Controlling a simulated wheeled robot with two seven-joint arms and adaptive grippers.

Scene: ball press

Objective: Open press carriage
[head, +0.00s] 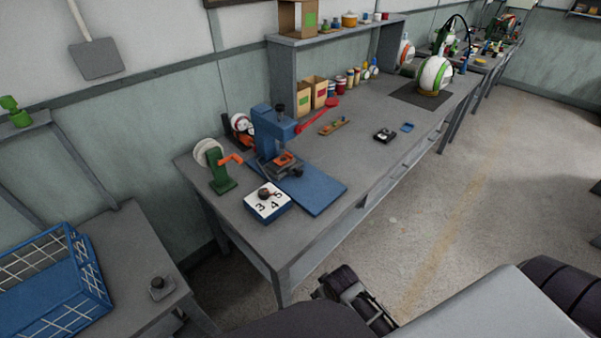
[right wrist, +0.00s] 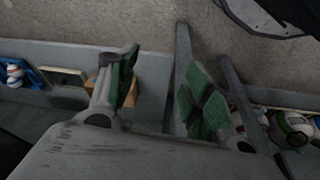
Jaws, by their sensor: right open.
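The blue press (head: 274,130) stands on the workbench in the head view, with a red lever (head: 318,116) reaching to its right. Its carriage (head: 286,163), a dark metal part with an orange piece on it, sits low at the press's front, above a blue base plate (head: 318,192). I cannot tell how far the carriage is slid out. My right gripper (right wrist: 165,92) shows in the right wrist view with its green-padded fingers wide apart and nothing between them. The press is not recognisable in that view. My left gripper cannot be made out.
A white-topped box with numbers (head: 262,211) and a green stand with an orange handle (head: 219,172) flank the press. A blue crate (head: 88,262) is at lower left.

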